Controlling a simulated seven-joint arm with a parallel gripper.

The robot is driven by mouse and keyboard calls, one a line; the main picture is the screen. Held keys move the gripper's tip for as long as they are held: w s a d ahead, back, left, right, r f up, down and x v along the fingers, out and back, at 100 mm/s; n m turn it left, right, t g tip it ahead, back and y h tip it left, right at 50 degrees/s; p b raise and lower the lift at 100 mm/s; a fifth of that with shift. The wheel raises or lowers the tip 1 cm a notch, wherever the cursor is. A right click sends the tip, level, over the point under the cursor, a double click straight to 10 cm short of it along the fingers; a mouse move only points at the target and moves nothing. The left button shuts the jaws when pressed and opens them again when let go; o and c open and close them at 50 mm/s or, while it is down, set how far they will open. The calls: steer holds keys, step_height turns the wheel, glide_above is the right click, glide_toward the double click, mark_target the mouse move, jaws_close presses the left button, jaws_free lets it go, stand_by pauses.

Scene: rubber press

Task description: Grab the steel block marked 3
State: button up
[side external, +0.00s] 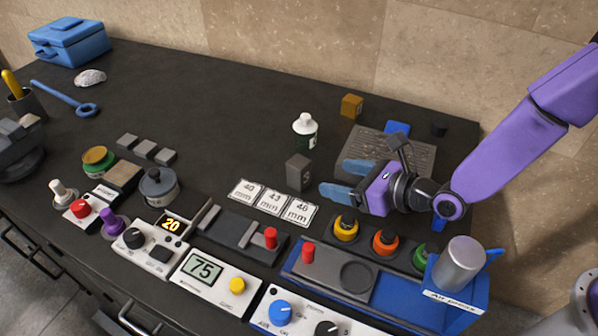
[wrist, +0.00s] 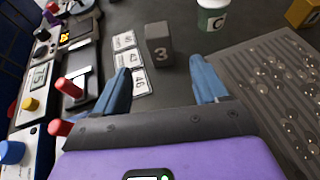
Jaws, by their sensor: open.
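The steel block marked 3 (wrist: 160,45) is a dark grey upright block with a pale 3 on its face. It stands on the dark bench, and in the side view the block (side external: 299,172) is behind the row of size cards. My gripper (wrist: 163,85) is open, with two blue fingers spread apart. In the wrist view the block lies beyond the fingertips, between the lines of the two fingers, and nothing is between them. In the side view my gripper (side external: 345,180) is to the right of the block, its fingers pointing toward it, apart from it.
White cards (side external: 272,202) marked 40, 43 and 46 lie in front of the block. A grey perforated plate (side external: 415,153) lies right. The blue air press (side external: 375,295) and its knobs stand in front.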

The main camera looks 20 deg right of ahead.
mark_target(307, 170)
steer(key=shift+x, duration=5.85)
steer(key=shift+r, duration=0.1)
jaws_close()
steer(key=shift+w+r, duration=0.1)
steer(key=shift+r, duration=0.1)
